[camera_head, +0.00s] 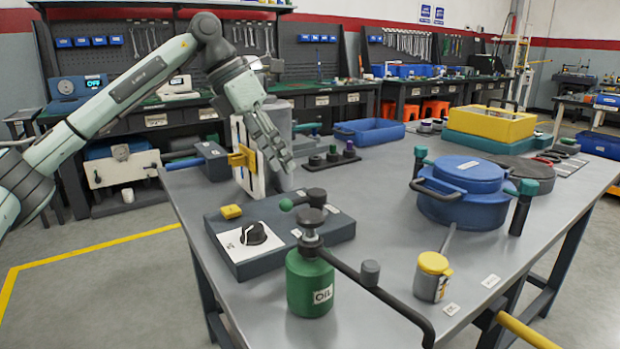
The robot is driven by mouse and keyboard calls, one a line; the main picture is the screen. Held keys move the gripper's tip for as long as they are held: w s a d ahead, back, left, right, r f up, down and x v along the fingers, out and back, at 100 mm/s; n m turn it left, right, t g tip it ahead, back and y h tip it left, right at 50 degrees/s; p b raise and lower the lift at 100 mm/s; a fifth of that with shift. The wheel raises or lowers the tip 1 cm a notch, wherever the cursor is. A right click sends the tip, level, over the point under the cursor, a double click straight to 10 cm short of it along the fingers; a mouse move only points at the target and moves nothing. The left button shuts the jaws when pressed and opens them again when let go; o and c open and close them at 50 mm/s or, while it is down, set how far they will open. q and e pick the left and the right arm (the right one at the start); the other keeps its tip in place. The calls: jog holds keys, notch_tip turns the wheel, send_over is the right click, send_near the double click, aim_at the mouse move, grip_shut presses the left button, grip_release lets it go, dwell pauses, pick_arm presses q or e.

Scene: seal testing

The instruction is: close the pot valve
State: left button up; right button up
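The blue pot (452,209) stands on the right part of the grey table with its blue lid (466,172) on. Black handles stick out at its sides. A green-topped black post (522,209) stands at its right, and another green-topped piece (420,159) is at its back left. I cannot tell which part is the valve. My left gripper (285,164) is at the table's far left, away from the pot, pointing down in front of a white panel (247,180) with a yellow piece (243,158). Its finger opening is unclear. My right gripper is not in view.
A green oil bottle (310,284) with a long black arm (385,297), a dial box (250,245) and a yellow-lidded jar (432,280) occupy the front. Small knobs (333,155) stand behind. Open tabletop (375,205) lies between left gripper and pot.

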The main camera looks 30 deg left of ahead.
pick_arm(q)
jog(key=x, duration=0.4)
jog(key=a+x, duration=0.1)
jog(key=x, duration=0.2)
jog(key=shift+s+a+f, duration=0.1)
jog(key=shift+s+f, duration=0.1)
jog(key=shift+f, duration=0.15)
jog(key=shift+c, duration=0.6)
grip_shut()
